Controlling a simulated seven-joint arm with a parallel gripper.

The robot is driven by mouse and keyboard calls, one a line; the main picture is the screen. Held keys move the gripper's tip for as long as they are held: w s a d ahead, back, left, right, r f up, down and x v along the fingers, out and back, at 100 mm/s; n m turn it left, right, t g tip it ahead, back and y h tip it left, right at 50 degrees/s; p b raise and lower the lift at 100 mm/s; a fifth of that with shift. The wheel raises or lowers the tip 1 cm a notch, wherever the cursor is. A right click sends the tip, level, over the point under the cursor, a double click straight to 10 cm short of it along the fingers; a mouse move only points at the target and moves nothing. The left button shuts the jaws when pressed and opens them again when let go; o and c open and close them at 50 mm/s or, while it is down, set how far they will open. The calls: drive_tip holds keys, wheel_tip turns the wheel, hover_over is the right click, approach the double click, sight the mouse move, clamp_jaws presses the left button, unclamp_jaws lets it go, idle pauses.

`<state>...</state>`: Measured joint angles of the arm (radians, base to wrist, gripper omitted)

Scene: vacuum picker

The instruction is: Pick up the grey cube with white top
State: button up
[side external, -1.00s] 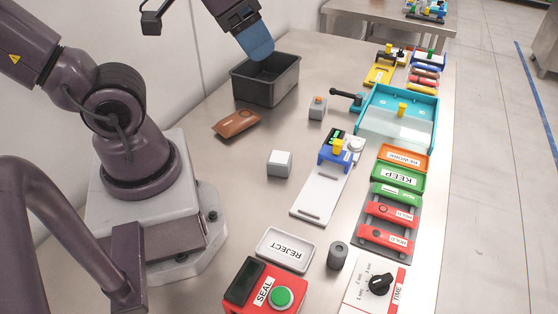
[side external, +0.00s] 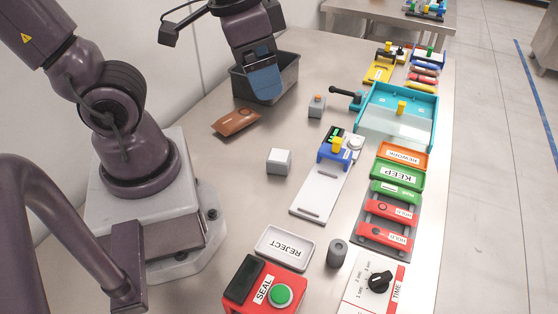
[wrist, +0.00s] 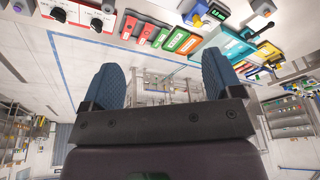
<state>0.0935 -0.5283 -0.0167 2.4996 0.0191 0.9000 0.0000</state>
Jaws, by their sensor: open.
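The grey cube with white top (side external: 279,163) stands upright on the steel table, in the middle of the side external view. My gripper (side external: 267,97) is above and behind it in the picture, in front of the black bin, well apart from the cube. Its two blue fingers stand wide apart in the wrist view (wrist: 162,75), with nothing between them. I cannot make out the cube in the wrist view.
A black bin (side external: 289,86) stands behind my gripper. A brown pouch (side external: 236,122) lies left of the cube. A REJECT tray (side external: 284,248) is in front.

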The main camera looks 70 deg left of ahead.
drive_tip(key=s+a+f+m+y, duration=0.1)
drive_tip(key=f+m+y, duration=0.3)
drive_tip(key=f+m, duration=0.3)
drive_tip(key=a+f+m+y, duration=0.1)
drive_tip(key=f+m+y, duration=0.3)
drive_tip(key=f+m, duration=0.3)
drive_tip(key=s+a+f+m+t+y, duration=0.1)
drive_tip(key=a+f+m+y, duration=0.1)
drive_tip(key=f+m+y, duration=0.3)
drive_tip(key=shift+s+f+m, duration=0.15)
drive_tip(key=shift+f+m, duration=0.55)
drive_tip(key=shift+f, duration=0.5)
drive_tip(key=shift+s+f+m, duration=0.15)
drive_tip(key=shift+f+m, duration=0.55)
drive_tip(key=shift+f, duration=0.45)
drive_tip(key=w+t, duration=0.1)
drive_tip(key=w+d+m+t+h, duration=0.1)
drive_tip(key=w+t, duration=0.1)
drive_tip(key=shift+d+f+h, duration=0.3)
drive_tip(key=shift+d+f, duration=0.05)
approach(280, 152)
drive_tip(key=x, duration=0.4)
drive_tip(key=shift+s+a+f, duration=0.1)
drive_tip(key=shift+s+f, duration=0.05)
drive_tip(key=shift+s, duration=0.05)
drive_tip(key=x, duration=0.5)
drive_tip(key=shift+w+a, duration=0.15)
drive_tip(key=shift+w, duration=0.2)
